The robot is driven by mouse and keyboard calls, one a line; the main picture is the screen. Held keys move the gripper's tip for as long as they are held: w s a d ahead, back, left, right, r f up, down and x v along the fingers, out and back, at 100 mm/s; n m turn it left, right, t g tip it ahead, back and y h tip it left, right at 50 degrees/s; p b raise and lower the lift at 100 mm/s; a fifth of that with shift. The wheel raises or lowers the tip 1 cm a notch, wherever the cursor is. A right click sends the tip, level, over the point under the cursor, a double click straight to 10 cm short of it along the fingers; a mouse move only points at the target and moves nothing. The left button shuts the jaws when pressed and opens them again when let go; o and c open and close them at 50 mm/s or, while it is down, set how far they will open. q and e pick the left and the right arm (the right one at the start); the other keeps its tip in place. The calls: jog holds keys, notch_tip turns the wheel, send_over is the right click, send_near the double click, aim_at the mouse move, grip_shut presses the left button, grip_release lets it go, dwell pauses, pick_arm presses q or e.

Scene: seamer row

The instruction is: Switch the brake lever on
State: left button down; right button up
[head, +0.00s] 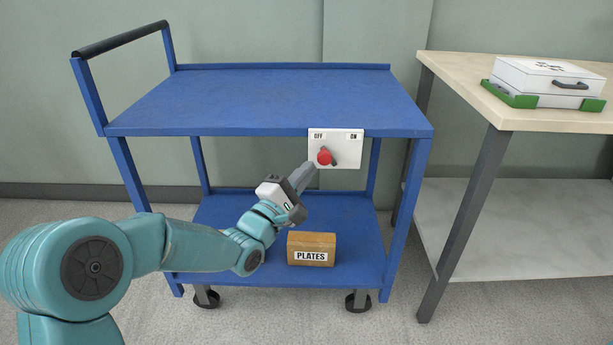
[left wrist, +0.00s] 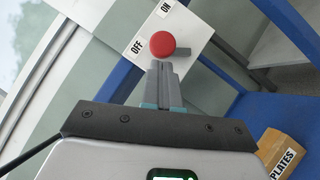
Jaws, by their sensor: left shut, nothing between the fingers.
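The brake lever has a red round knob (head: 325,157) and a dark grey base. It sits on a white plate (head: 347,150) marked OFF on the left and ON on the right, at the cart's front edge. The knob is left of the plate's middle, on the OFF side. My left gripper (head: 315,166) is shut and empty, its fingertips at the knob's lower left. In the left wrist view the red knob (left wrist: 162,44) is just beyond the fingertips (left wrist: 162,64); I cannot tell whether they touch.
The blue cart (head: 250,100) has a bare top and a lower shelf holding a brown box labelled PLATES (head: 311,248), below my left gripper. A beige-topped table (head: 460,85) at right carries a white case (head: 548,82) on a green base. Open space lies before the plate.

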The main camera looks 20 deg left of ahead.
pick_arm(q)
jog(key=shift+w+d+r, duration=0.1)
jog(key=shift+d+r, duration=0.05)
jog(key=shift+d, duration=0.05)
dwell(0.3)
jog(key=shift+r+m+g+p, duration=0.2)
jog(key=shift+m+g+p, duration=0.1)
jog(key=shift+m+p, duration=0.15)
jog(key=shift+d+r+m+h+p, duration=0.1)
jog(key=shift+r+m+h+p, duration=0.15)
jog(key=shift+h+p, duration=0.1)
